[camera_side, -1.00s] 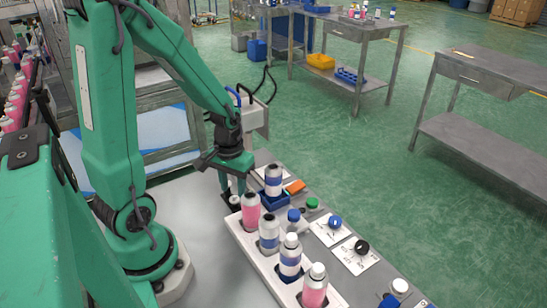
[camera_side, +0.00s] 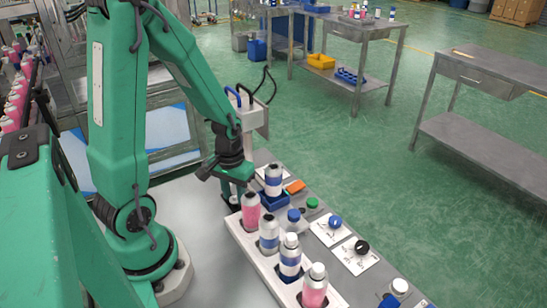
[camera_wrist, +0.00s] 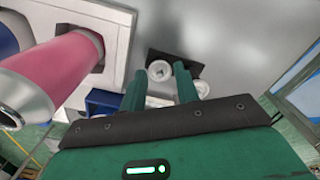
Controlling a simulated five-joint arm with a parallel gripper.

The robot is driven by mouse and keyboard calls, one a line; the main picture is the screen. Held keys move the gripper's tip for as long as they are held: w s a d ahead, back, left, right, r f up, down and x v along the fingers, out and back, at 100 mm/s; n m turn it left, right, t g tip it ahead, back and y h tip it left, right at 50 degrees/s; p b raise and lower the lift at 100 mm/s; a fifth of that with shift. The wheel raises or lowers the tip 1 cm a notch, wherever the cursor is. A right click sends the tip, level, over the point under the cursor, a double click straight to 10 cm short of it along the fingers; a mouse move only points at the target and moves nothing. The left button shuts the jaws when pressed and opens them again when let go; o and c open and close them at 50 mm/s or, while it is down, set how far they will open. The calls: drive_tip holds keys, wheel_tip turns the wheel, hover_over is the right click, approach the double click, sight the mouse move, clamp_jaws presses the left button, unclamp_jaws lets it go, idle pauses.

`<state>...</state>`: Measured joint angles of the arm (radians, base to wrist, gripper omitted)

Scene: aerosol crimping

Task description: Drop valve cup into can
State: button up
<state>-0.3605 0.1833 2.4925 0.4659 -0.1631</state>
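A small white valve cup (camera_wrist: 160,70) sits on a black pad (camera_wrist: 190,69) in the wrist view, with a dark spot at its middle. My gripper (camera_wrist: 160,69) points at it with its two green fingers apart, one on each side of the cup. I see no clear grip on it. In the side view my gripper (camera_side: 234,194) is low over the pad, left of the cans. A can with a blue band (camera_side: 273,179) stands upright in a blue holder (camera_side: 276,199). A pink can (camera_side: 251,210) stands close by in a white rack (camera_side: 246,243).
More cans (camera_side: 290,256) stand in the rack towards the front. Blue (camera_side: 335,222) and black (camera_side: 362,247) caps lie on white cards to the right, and a green cap (camera_side: 312,203) lies near the holder. The grey table left of the rack is clear.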

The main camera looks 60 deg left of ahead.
sight(234, 197)
drive_tip(key=shift+c, duration=1.4)
drive_tip(key=shift+r, duration=0.2)
drive_tip(key=shift+r, duration=2.3)
drive_tip(key=shift+r, duration=0.15)
